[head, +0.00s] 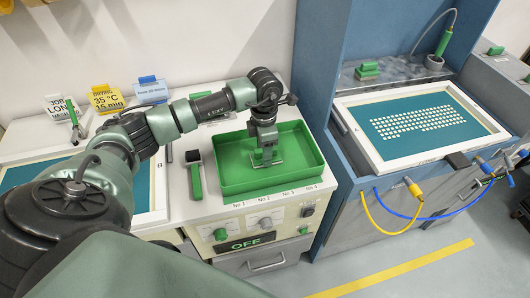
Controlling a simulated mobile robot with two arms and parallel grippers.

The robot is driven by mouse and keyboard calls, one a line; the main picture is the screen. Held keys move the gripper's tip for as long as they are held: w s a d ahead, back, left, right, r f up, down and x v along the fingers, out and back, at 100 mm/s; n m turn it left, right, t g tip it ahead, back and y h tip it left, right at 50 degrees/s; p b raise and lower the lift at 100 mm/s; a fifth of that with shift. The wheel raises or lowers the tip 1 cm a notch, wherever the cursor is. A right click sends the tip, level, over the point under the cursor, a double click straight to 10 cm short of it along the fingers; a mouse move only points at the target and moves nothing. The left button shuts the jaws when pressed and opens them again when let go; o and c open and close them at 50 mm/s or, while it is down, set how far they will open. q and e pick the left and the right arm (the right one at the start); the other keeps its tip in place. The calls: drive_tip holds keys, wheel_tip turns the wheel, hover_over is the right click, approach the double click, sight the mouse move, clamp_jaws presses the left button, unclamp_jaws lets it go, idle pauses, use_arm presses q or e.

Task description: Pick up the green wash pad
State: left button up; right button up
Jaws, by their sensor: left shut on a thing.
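A green pad with a raised grip (367,70) sits on the grey ledge at the back of the blue booth, and it looks like the wash pad. My left gripper (265,146) points down into the green tray (312,150), well left of that pad. It is shut on a small green-handled thing (266,156) low in the tray; its exact shape is partly hidden by the fingers. My right gripper is not in view.
A white-framed teal screen (418,124) lies in front of the pad. A green-handled spray wand (444,42) stands right of it. A black-and-green tool (195,178) lies left of the tray. The blue booth wall (317,55) rises between tray and booth.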

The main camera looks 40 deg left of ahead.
use_arm(q)
drive_tip(key=shift+r, duration=0.55)
wheel_tip(320, 180, up, 19)
drive_tip(key=b, duration=0.2)
drive_tip(key=shift+b, duration=0.4)
drive_tip(key=shift+f, duration=0.1)
drive_tip(key=o, duration=0.8)
clamp_jaws()
